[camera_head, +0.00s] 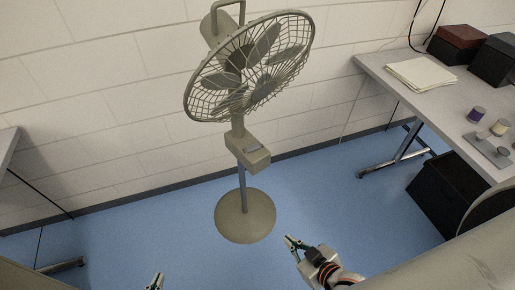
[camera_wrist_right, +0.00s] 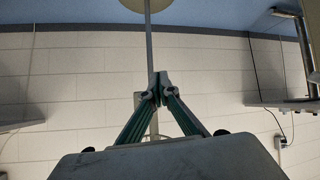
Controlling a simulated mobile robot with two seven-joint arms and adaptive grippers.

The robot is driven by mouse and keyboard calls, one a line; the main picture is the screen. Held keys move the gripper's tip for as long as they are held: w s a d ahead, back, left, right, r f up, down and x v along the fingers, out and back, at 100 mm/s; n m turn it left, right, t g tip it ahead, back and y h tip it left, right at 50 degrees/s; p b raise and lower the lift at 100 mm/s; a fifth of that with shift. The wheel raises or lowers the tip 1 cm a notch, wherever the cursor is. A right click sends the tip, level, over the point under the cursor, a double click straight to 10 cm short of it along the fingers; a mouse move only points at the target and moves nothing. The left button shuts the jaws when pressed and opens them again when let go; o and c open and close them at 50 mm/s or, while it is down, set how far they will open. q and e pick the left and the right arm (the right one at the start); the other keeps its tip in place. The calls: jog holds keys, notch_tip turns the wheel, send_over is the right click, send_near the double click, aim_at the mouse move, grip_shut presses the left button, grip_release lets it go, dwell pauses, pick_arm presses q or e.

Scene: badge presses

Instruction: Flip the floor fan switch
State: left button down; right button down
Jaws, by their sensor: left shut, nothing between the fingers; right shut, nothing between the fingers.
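A grey-beige floor fan (camera_head: 250,65) stands upright on a round base (camera_head: 245,216) in front of the wall. Its control box (camera_head: 247,151) sits on the pole below the caged head, with a small switch (camera_head: 253,148) on its top face. My right gripper (camera_head: 290,240) is shut and empty, to the lower right of the control box and apart from it. In the right wrist view the shut fingertips (camera_wrist_right: 158,82) overlap the line of the fan pole (camera_wrist_right: 149,45). My left gripper (camera_head: 155,281) shows only its tip at the bottom edge, shut and away from the fan.
A table (camera_head: 425,93) at the right holds a paper stack (camera_head: 421,73), dark boxes (camera_head: 457,42) and small cylinders (camera_head: 476,114). A black bin (camera_head: 446,195) stands under it. Another table edge (camera_head: 7,148) is at the left. The blue floor around the fan is clear.

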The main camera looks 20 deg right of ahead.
jog(key=w+r+m+t+h+p, duration=0.1)
jog(key=w+r+t, duration=0.1)
jog(key=w+r, duration=0.6)
jog(key=w+a+r+m+t+h+p, duration=0.1)
jog(key=w+r+t, duration=0.1)
jog(key=w+r, duration=0.5)
jog(key=w, duration=0.6)
jog(key=shift+w+r+m+t+h, duration=0.3)
jog(key=shift+r+m, duration=0.05)
jog(key=shift+m, duration=0.05)
jog(key=shift+w, duration=0.1)
